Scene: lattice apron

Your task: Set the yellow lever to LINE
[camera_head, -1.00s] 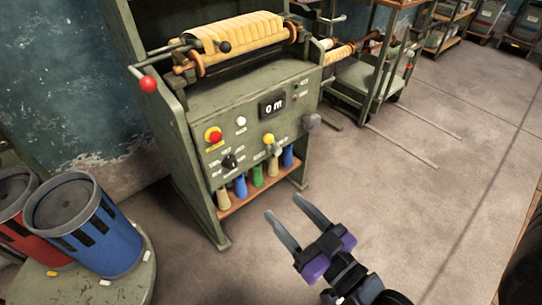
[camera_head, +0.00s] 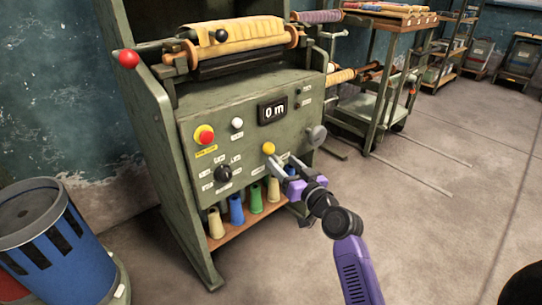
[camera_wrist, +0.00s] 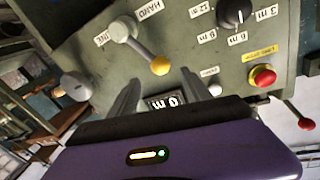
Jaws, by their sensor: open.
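The yellow lever (camera_head: 268,148) is a yellow ball knob on a short grey stem, on the green machine's front panel (camera_head: 240,130). My gripper (camera_head: 277,164) is at the panel, just below and right of the knob in the head view. Its two grey fingers (camera_wrist: 165,95) are open, with the knob ahead of and between their directions. Contact cannot be told.
The panel also carries a red button (camera_head: 204,135), a white button (camera_head: 237,123), a black dial (camera_head: 223,173), a "0 m" display (camera_head: 272,110) and a grey knob (camera_head: 317,135). Coloured cones (camera_head: 255,199) stand on a shelf below. A blue bin (camera_head: 60,235) stands left.

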